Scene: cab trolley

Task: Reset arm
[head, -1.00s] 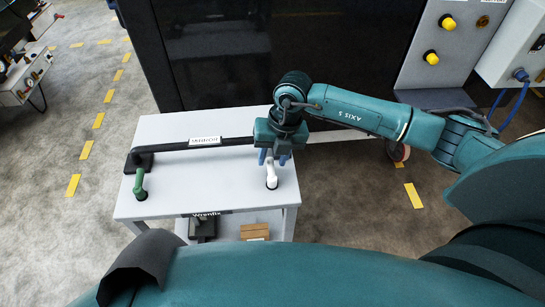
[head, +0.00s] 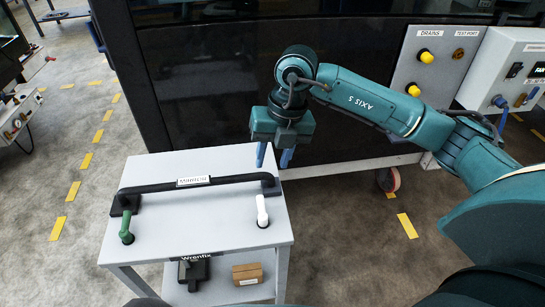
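My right arm reaches in from the right, and its gripper (head: 274,157) hangs above the back right corner of the white trolley. Its two blue fingers point down, stand apart, and show nothing between them. The trolley (head: 215,228) carries a black handle bar (head: 150,187) with a white label. A green lever (head: 126,228) stands at the left of the top, and a white lever (head: 262,211) stands at the right, just below the gripper and apart from it. My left gripper is not in view.
The lower shelf holds a black device (head: 194,271) and a cardboard box (head: 247,273). A dark cabinet (head: 200,90) stands behind the trolley. A grey panel with yellow knobs (head: 426,56) is at the upper right. Floor with yellow dashes is free at left.

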